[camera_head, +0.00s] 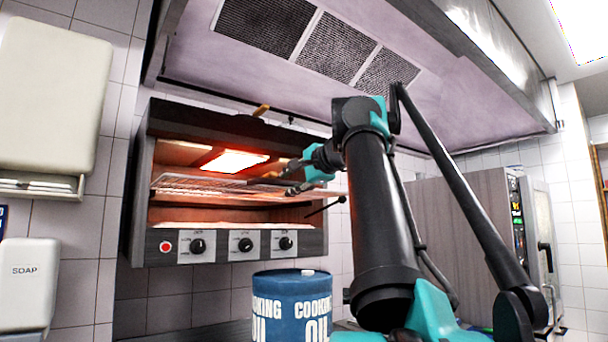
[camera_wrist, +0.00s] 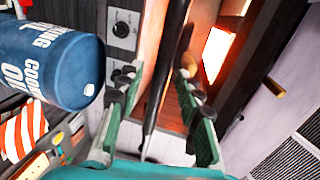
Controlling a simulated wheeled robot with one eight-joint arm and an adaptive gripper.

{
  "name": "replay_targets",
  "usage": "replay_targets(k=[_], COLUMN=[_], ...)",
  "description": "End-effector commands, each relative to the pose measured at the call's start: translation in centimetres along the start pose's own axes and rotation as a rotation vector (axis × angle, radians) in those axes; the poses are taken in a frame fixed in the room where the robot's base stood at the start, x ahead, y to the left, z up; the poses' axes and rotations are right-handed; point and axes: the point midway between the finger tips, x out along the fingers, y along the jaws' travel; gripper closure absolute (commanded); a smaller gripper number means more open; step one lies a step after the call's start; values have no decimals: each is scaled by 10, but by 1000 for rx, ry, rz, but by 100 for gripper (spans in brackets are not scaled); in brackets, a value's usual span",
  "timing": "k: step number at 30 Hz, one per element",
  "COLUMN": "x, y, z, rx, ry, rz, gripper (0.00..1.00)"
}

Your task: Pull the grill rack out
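The grill rack (camera_head: 195,184) is a wire rack lying level inside the open-fronted grill (camera_head: 155,232), under a glowing heater (camera_head: 235,160). My gripper (camera_head: 273,184) is at the right part of the rack's front edge. In the wrist view my gripper (camera_wrist: 156,85) is open, one finger on each side of a long dark bar. Gaps show between the bar and both fingers. The rack's far right part is partly hidden by my gripper.
A blue cooking oil drum (camera_head: 290,305) stands below the grill. A black lever (camera_head: 325,206) sticks out at the grill's right. Control knobs (camera_head: 198,246) line its front. The extractor hood (camera_head: 330,85) hangs above. An oven (camera_head: 485,235) stands to the right.

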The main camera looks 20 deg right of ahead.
Motion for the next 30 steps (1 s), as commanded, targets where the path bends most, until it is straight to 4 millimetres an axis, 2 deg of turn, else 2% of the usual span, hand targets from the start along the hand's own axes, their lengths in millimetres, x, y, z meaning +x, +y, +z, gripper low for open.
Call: replay_targets(k=[9, 18, 24, 30], x=[-47, -80, -96, -103], y=[0, 0, 0, 0], z=[-1, -1, -1, 0], rx=[2, 2, 2, 1], ry=[5, 4, 3, 1], rz=[-1, -1, 0, 0], gripper=[64, 64, 64, 64])
